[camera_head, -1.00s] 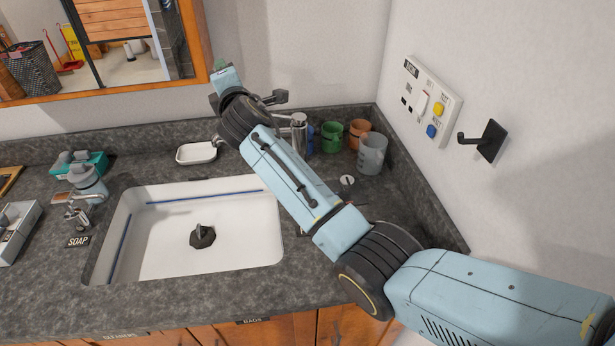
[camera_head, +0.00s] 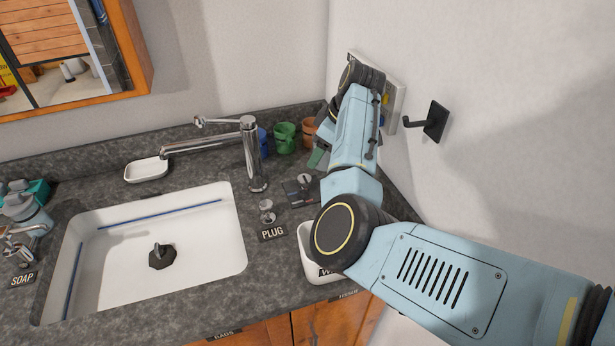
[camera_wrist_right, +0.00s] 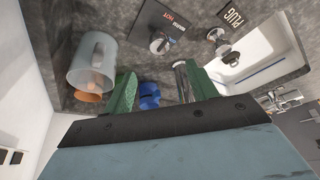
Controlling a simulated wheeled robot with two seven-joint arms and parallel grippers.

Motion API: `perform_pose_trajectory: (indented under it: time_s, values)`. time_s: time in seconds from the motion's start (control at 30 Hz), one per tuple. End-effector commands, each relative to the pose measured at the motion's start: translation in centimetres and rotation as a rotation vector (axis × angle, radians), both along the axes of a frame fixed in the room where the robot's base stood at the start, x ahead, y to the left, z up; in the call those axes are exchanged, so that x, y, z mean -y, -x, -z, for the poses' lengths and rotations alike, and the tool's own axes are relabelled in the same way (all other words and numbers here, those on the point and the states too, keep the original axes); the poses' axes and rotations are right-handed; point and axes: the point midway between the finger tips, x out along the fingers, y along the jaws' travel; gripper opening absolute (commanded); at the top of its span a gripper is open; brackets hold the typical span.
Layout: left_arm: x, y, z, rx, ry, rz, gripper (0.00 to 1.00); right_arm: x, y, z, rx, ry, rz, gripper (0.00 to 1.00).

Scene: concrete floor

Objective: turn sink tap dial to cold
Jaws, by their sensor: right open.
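The tap dial (camera_head: 305,180) is a small metal knob on a dark label plate to the right of the tall chrome tap (camera_head: 253,150). In the right wrist view the dial (camera_wrist_right: 160,43) shows beyond the fingertips, beside words reading WARM and HOT. I cannot clearly read the dial's setting. My right gripper (camera_wrist_right: 162,88) is open, its two green fingers apart, with nothing held. In the head view one green fingertip (camera_head: 317,158) shows just behind the dial, apart from it; my arm hides the rest. My left gripper is out of view.
A plug knob (camera_head: 267,212) stands nearer the sink (camera_head: 205,235). A clear mug (camera_wrist_right: 93,62), an orange cup (camera_wrist_right: 88,97) and a blue cup (camera_wrist_right: 149,96) are close to the right gripper. A green cup (camera_head: 285,137) stands behind. A black hook (camera_head: 435,122) juts from the right wall.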

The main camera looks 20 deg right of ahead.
Motion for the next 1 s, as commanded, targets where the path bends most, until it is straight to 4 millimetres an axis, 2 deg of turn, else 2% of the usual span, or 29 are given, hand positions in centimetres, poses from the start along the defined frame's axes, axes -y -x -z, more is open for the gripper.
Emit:
perform_pose_trajectory:
  time_s: [0.03, 0.3, 0.5, 0.7, 0.97, 1.0]
  values:
    - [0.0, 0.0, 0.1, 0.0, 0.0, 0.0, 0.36, -0.4, -0.2, 1.1, -0.005, -0.002, -0.002, 0.58]
    - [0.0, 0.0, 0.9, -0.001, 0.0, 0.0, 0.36, -1.9, -1.7, 6.5, -0.002, 0.0, -0.002, 0.58]
    - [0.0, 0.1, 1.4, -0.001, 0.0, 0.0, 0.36, -2.7, -2.5, 9.1, -0.002, 0.001, -0.001, 0.58]
    - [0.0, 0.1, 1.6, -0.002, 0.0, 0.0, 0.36, -3.0, -2.8, 10.0, 0.001, 0.003, 0.001, 0.58]
    - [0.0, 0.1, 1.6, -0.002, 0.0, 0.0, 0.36, -3.0, -2.8, 10.0, 0.001, 0.003, 0.001, 0.58]
    - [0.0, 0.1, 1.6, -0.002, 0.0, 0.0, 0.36, -3.0, -2.8, 10.0, 0.001, 0.003, 0.001, 0.54]
